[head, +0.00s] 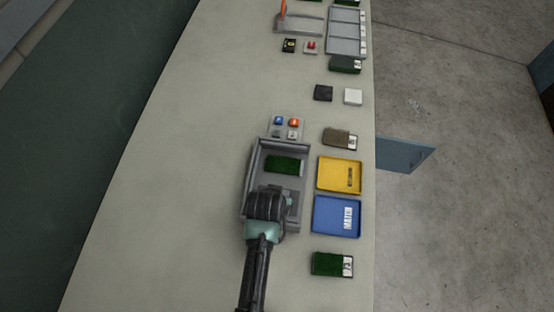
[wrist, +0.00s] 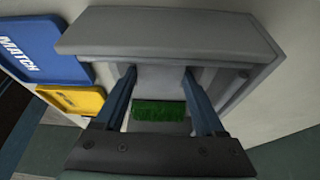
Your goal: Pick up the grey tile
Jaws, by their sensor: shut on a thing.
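My gripper (wrist: 159,80) is low inside a grey open-topped box (head: 250,180), at its near end in the head view. Its two blue-grey fingers stand apart, with a flat grey tile (wrist: 160,79) between their tips. The tile's edges blend with the grey of the box, so its outline is unclear. In the head view my arm and gripper (head: 268,204) hide the tile. A green turf piece (head: 284,166) lies in the far part of the box, and it also shows in the wrist view (wrist: 160,111).
A yellow tray (head: 338,163) and a blue MATCH tray (head: 330,217) stand right of the box. A small button panel (head: 286,128) is beyond it. Turf samples (head: 332,264) and dark and white tiles (head: 352,97) lie along the right. The table's left side (head: 150,200) is clear.

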